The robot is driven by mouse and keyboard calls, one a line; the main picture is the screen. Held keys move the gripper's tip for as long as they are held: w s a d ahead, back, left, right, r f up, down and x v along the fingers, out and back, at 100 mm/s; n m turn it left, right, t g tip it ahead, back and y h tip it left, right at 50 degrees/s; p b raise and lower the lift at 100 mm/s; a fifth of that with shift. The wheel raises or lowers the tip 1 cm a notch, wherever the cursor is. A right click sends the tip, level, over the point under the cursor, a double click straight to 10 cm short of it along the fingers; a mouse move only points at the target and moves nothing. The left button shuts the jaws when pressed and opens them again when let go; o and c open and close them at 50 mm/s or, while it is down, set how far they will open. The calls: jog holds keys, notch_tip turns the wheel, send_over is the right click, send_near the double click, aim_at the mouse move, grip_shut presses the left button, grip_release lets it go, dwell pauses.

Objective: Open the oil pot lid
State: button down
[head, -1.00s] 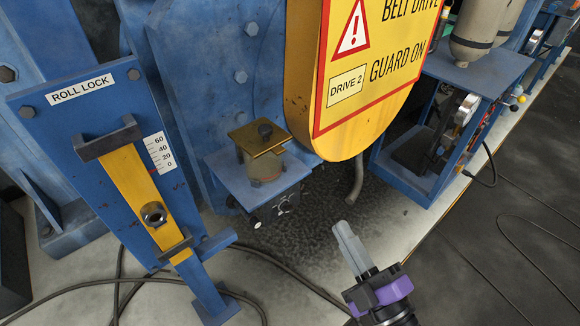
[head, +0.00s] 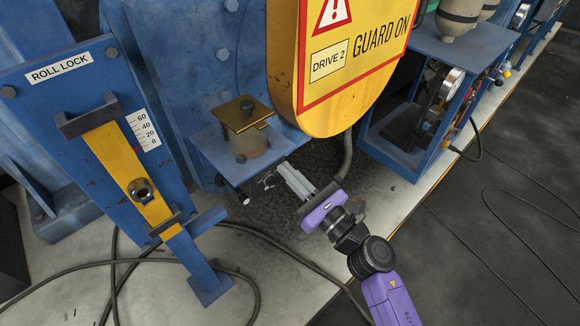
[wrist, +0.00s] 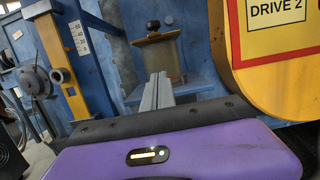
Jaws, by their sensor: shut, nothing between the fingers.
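The oil pot (head: 250,144) is a small cloudy cup on a blue shelf bracket. Its square brass lid (head: 243,115) lies flat on top, closed, with a dark round knob (head: 247,105). In the wrist view the pot (wrist: 161,63) stands just past my fingertips, with the lid (wrist: 156,37) and knob (wrist: 153,25) above them. My gripper (head: 286,168) is shut and empty, in front of the shelf, below and to the right of the pot in the head view. In the wrist view its fingers (wrist: 159,77) are together and overlap the shelf; I cannot tell whether they touch it.
The yellow belt guard (head: 345,110) hangs close to the right of the pot. The blue roll lock plate (head: 80,110) with its yellow bar stands to the left. Cables (head: 110,262) lie on the pale floor.

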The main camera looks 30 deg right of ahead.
jog(key=p+x, duration=0.1)
jog(key=x, duration=0.6)
jog(key=shift+r, duration=0.2)
notch_tip(320, 180, up, 2)
jog(key=shift+w+r+p, duration=0.15)
jog(key=shift+p, duration=1.1)
jog(key=shift+r+p, duration=0.55)
jog(key=shift+r, duration=0.15)
jog(key=shift+w+r, duration=0.1)
